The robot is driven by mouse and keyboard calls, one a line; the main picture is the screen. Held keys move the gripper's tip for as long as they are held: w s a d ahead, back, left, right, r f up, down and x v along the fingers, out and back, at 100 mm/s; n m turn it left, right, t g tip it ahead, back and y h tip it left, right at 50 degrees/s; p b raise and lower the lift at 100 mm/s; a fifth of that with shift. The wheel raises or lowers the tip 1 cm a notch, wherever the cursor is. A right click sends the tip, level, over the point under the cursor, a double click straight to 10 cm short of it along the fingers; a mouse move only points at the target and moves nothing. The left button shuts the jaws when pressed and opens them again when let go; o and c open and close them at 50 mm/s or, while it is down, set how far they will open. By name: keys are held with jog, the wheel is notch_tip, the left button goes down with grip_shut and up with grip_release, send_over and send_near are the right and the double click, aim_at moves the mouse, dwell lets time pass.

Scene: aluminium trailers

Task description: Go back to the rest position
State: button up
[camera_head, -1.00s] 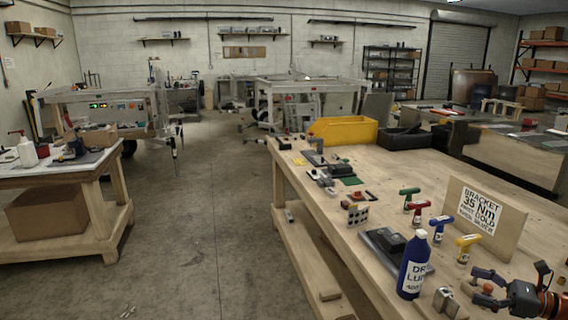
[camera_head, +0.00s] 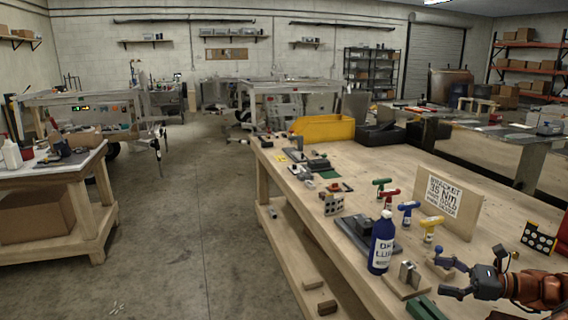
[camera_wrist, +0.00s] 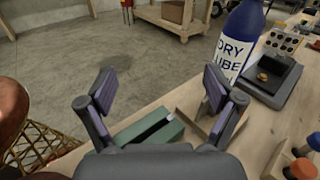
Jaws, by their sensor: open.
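My gripper (camera_head: 449,278) is at the lower right of the head view, over the near right part of the wooden workbench (camera_head: 300,212). In the wrist view my gripper (camera_wrist: 165,95) shows two spread fingers with nothing between them. Beyond and below the fingers are a green block (camera_wrist: 150,132) on the bench and the blue dry lube bottle (camera_wrist: 240,42). The bottle also stands upright in the head view (camera_head: 381,245), left of my gripper.
Green, red, blue and yellow T-handled tools (camera_head: 430,230) stand near the bracket sign (camera_head: 447,205). A yellow bin (camera_head: 325,129) and a black bin (camera_head: 380,135) sit at the bench's far end. Open floor (camera_head: 190,220) lies left of the bench.

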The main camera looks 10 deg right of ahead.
jog(key=s+a+r+n+g+h, duration=0.25)
jog(key=a+n+g, duration=0.3)
jog(key=a, duration=0.85)
jog(key=s+a+r+n+g+h, duration=0.15)
jog(key=s+a+n+g, duration=0.35)
jog(key=a, duration=1)
jog(key=s+a+f+n+g+h, duration=0.1)
jog(key=s+a+f+n+h, duration=0.15)
jog(key=s+n+h, duration=0.35)
jog(key=s+a+f+n+g+h, duration=0.1)
jog(key=s+a+n, duration=0.2)
jog(key=s, duration=0.5)
jog(key=s+d+f+n+t+h, duration=0.1)
jog(key=s+d+f+n+h, duration=0.1)
jog(key=s+d+n+h, duration=0.2)
jog(key=s, duration=0.3)
jog(key=shift+t, duration=0.35)
